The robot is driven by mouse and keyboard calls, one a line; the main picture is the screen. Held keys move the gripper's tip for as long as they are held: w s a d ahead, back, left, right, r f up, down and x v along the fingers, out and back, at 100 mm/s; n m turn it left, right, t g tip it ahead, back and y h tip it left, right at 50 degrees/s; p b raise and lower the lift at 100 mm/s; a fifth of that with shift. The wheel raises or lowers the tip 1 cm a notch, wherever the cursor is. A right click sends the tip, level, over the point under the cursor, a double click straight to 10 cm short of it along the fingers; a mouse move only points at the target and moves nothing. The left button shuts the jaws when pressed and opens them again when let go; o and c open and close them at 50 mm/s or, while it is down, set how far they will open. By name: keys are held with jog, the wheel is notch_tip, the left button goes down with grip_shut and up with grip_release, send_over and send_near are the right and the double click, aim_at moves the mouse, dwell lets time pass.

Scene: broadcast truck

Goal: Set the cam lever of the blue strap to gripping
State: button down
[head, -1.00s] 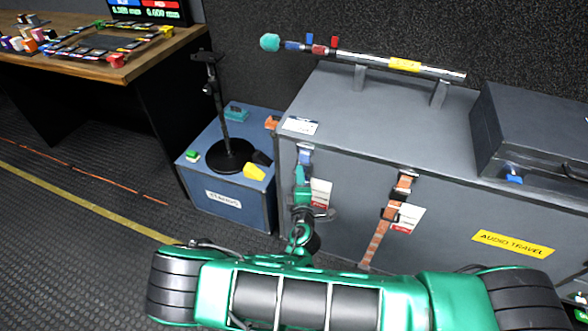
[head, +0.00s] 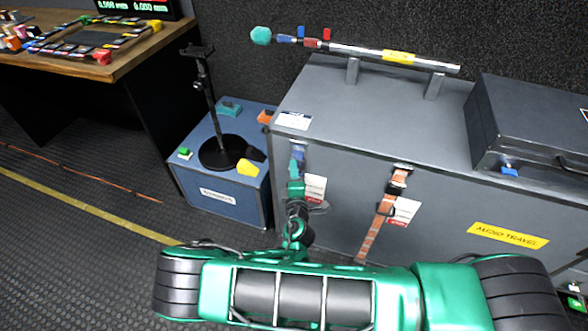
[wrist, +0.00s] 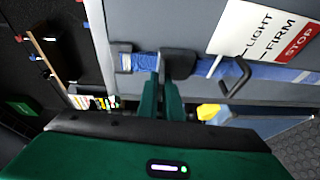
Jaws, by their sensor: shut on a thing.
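The blue strap (head: 297,152) hangs down the front of the grey case, left of an orange strap. In the wrist view the blue strap (wrist: 292,73) runs sideways through a dark buckle (wrist: 124,58). The dark cam lever (wrist: 180,62) sits on the strap at the fingertips. My gripper (wrist: 161,72) has its green fingers close together, shut on this lever; the fingers hide part of it. The gripper (head: 296,188) also shows in the head view, in front of the strap. The lever's exact angle is hard to tell.
A tag (wrist: 268,38) reading LIGHT, FIRM and STOP lies beside the strap. A dark bent hook (wrist: 235,78) is close by. The orange strap (head: 383,212) hangs to the right on the grey case (head: 350,185). A blue box (head: 222,185) stands left.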

jog(key=shift+s+a+f+n+t, duration=0.1)
jog(key=shift+a+f+n+t, duration=0.2)
jog(key=shift+t, duration=0.3)
jog(key=c, duration=1.9)
grip_release()
jog(key=shift+d, duration=0.1)
